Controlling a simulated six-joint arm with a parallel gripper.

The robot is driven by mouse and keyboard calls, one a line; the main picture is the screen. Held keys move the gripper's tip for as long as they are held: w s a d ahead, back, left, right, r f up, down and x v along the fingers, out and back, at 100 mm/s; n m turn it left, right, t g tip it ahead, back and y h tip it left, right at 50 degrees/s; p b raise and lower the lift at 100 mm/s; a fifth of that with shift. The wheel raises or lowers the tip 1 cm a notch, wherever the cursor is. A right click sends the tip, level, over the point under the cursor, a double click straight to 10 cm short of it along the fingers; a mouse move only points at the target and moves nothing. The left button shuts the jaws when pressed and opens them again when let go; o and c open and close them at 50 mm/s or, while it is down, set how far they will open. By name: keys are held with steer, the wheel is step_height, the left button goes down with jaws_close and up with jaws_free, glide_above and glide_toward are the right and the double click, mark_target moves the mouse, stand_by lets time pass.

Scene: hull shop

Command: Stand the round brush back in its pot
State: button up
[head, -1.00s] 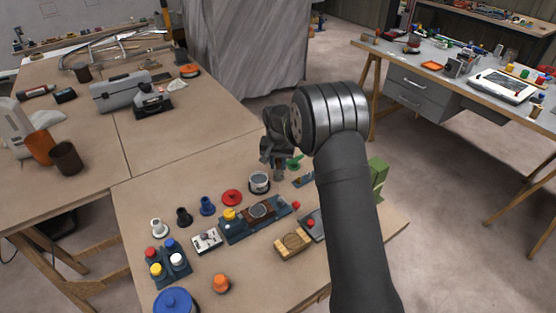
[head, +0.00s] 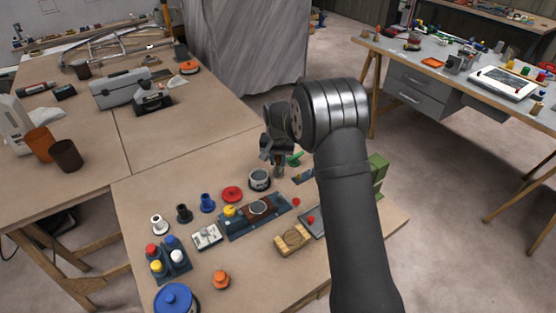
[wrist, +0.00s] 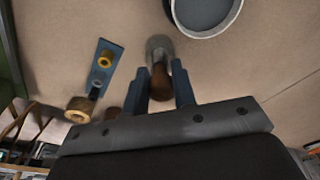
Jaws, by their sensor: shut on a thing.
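The round brush (wrist: 158,80) shows in the wrist view as a brown, rounded handle with a pale grey-green cylindrical end beyond it. My gripper (wrist: 162,90) is shut on the brown part, with a blue finger on each side. In the head view my gripper (head: 279,170) hangs just right of the round pot (head: 260,183), and the brush in it is too small to make out. The pot has a pale rim and grey inside. It also shows in the wrist view (wrist: 236,20), right of the brush and cut by the top edge. Brush and pot look apart.
A blue strip (wrist: 98,72) with ring-shaped fittings lies left of the brush in the wrist view. A green item (head: 294,160) is close behind my gripper. A red disc (head: 232,194) and a blue tray (head: 238,232) lie near the pot. The tabletop behind the pot is clear.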

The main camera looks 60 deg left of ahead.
steer(key=shift+f, duration=0.6)
stand_by(0.3)
steer(key=o, duration=0.7)
steer(key=shift+r, duration=0.1)
step_height(320, 180, up, 11)
steer(key=d, duration=0.1)
steer(key=shift+s, duration=0.45)
steer(key=shift+f, duration=0.2)
steer(key=f, duration=0.8)
steer(key=shift+w+a+f, duration=0.4)
steer(key=shift+r, duration=0.15)
